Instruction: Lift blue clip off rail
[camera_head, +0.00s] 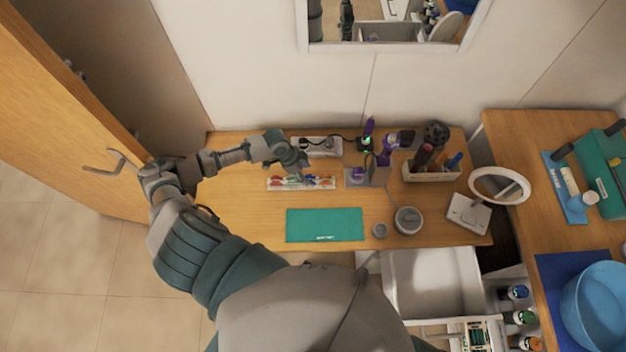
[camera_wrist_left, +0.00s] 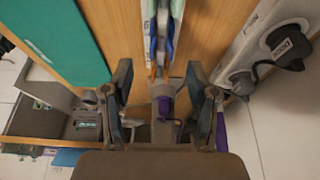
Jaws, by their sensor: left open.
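The white clip rail (camera_head: 326,184) lies on the wooden table in the head view, with small coloured clips along it. My left gripper (camera_head: 299,167) is above its back edge. In the left wrist view, the rail (camera_wrist_left: 149,12) runs away from me at the top, and the blue clip (camera_wrist_left: 154,47) shows just beyond and between the spread fingertips. My left gripper (camera_wrist_left: 160,80) is open and empty, with a gap between fingers and clip. The clip is too small to single out in the head view. My right gripper is in neither view.
A green mat (camera_head: 324,225) lies in front of the rail. A power strip (camera_head: 316,146) with a plug is behind it. A grey stand (camera_head: 367,178) with a purple item is right of the rail. A brush organiser (camera_head: 432,173) stands further right.

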